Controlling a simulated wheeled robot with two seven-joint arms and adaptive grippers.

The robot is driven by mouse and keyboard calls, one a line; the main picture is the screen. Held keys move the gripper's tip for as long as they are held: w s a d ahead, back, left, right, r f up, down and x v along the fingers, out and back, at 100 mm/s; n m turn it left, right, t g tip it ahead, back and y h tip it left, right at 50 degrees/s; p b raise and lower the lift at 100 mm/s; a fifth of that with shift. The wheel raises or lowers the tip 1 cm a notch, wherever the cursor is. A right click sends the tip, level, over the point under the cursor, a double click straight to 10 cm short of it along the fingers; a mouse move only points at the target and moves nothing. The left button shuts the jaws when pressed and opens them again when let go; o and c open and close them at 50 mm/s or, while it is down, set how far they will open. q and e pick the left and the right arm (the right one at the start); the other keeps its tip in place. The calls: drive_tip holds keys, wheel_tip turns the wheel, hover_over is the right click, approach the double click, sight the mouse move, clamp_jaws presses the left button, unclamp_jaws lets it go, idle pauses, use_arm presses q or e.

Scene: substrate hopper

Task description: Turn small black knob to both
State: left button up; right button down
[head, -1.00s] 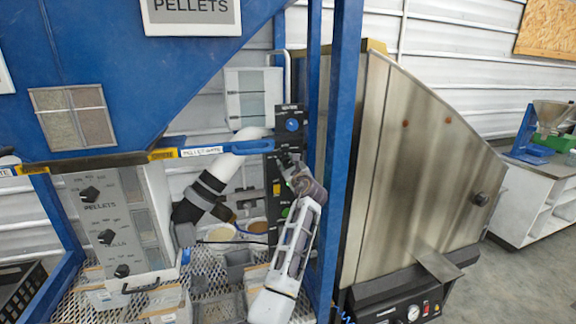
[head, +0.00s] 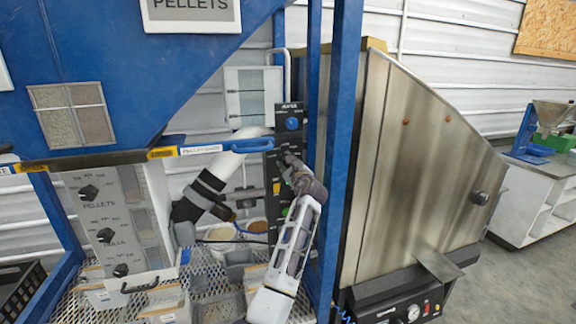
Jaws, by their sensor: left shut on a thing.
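My left gripper (head: 285,159) is at the panel's face, below the blue knob. It is shut on the small black knob, which its fingers and wrist mostly hide. The knob's pointer and the small labels around it cannot be read. My right gripper is not in view.
A grey panel (head: 127,188) with several larger black knobs stands at the left. A blue lever (head: 254,145) crosses beside the black panel. A blue post (head: 342,150) is close on the arm's right. Bins and tubs (head: 221,236) sit on the mesh below.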

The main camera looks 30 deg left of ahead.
use_arm(q)
drive_tip(key=n+b, duration=0.1)
drive_tip(key=n, duration=0.3)
drive_tip(key=shift+b, duration=0.3)
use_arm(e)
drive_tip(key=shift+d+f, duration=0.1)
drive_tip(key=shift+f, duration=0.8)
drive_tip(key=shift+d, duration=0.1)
use_arm(q)
drive_tip(key=shift+n, duration=0.3)
drive_tip(key=o, duration=1)
drive_tip(key=shift+v, duration=6)
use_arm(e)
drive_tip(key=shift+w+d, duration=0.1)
use_arm(q)
drive_tip(key=shift+s+f, duration=0.1)
drive_tip(key=shift+f, duration=0.05)
